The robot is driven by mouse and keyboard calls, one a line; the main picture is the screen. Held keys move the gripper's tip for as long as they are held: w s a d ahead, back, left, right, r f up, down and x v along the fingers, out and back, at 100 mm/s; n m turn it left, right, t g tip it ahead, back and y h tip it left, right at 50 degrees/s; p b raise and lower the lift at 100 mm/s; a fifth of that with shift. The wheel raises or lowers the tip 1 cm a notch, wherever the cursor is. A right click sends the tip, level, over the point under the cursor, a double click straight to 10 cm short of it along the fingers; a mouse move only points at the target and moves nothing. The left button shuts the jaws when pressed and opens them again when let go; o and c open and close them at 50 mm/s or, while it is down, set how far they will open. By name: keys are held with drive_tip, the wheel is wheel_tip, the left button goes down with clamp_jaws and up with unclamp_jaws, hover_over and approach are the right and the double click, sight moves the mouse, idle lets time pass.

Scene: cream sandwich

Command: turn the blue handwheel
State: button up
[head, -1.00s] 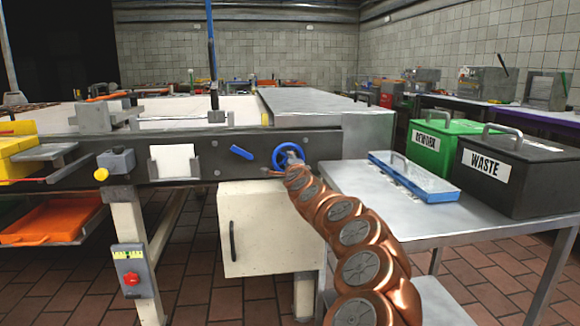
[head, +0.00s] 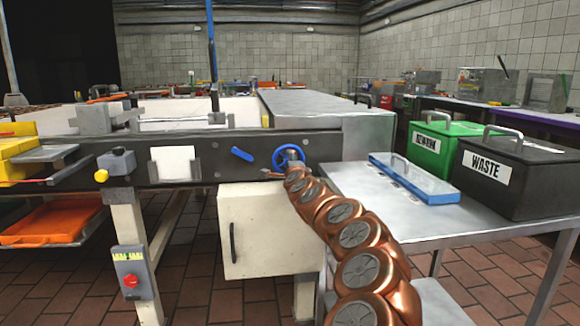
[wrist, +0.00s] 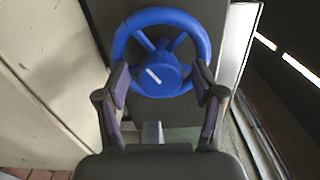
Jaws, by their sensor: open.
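The blue handwheel (head: 289,149) is mounted on the dark front rail of the machine, with my arm's end partly in front of it in the head view. In the wrist view the handwheel (wrist: 161,52) faces me, with a white line on its hub tilted down to the right. My gripper (wrist: 161,80) is open, with one finger on each side of the lower rim. I cannot tell whether the fingers touch the rim.
A blue lever (head: 242,153) sits on the rail left of the wheel. A cream cabinet (head: 262,232) is below. A steel table (head: 400,215) at right carries a blue-edged tray (head: 430,190), a green REWORK bin (head: 440,148) and a black WASTE bin (head: 515,185).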

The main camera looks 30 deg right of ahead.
drive_tip(key=shift+s, duration=0.15)
drive_tip(key=shift+v, duration=1.6)
drive_tip(key=v, duration=0.8)
drive_tip(key=shift+s+a, duration=0.2)
drive_tip(key=shift+s, duration=0.05)
